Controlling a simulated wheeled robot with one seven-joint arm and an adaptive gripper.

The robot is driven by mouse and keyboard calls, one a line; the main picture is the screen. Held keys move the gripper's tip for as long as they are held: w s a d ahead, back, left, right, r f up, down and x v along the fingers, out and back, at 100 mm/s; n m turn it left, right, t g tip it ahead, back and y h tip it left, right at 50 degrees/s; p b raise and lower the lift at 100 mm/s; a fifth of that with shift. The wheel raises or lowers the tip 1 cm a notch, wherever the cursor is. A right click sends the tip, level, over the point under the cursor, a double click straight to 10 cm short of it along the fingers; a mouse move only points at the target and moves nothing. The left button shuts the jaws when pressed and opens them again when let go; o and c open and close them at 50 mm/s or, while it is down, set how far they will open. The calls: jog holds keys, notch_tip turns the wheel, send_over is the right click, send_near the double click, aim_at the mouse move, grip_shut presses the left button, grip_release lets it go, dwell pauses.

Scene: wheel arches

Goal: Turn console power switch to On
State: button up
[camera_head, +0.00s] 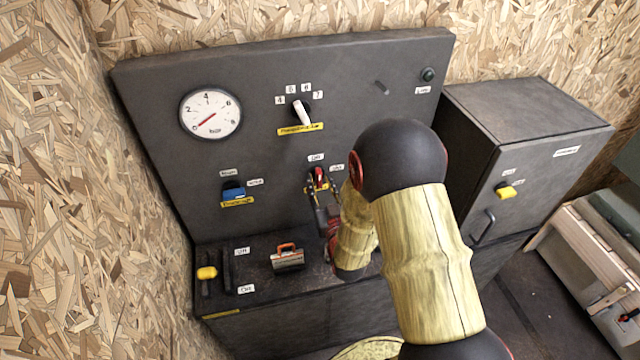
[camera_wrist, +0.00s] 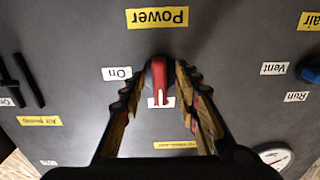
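The red power switch (camera_head: 319,176) sits on the dark upright console panel (camera_head: 260,150); it also shows in the wrist view (camera_wrist: 158,78). Its white pointer line faces a white label mostly hidden behind it, apparently Off. The On label (camera_wrist: 117,73) lies to its left in the wrist view, where the picture is upside down, and the yellow Power label (camera_wrist: 157,17) is above. My gripper (camera_wrist: 159,76) is open, with one finger on each side of the switch. The right finger is very close to it; I cannot tell if it touches. The gripper shows partly in the head view (camera_head: 321,193).
A dial gauge (camera_head: 210,114), a white-pointer selector (camera_head: 301,112) and a blue switch (camera_head: 233,191) share the panel. An orange-handled lever (camera_head: 287,257) and a yellow slider (camera_head: 206,273) are on the ledge below. A grey cabinet (camera_head: 525,150) stands at right.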

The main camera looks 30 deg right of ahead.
jog(key=shift+w, duration=0.15)
jog(key=shift+c, duration=0.8)
grip_shut()
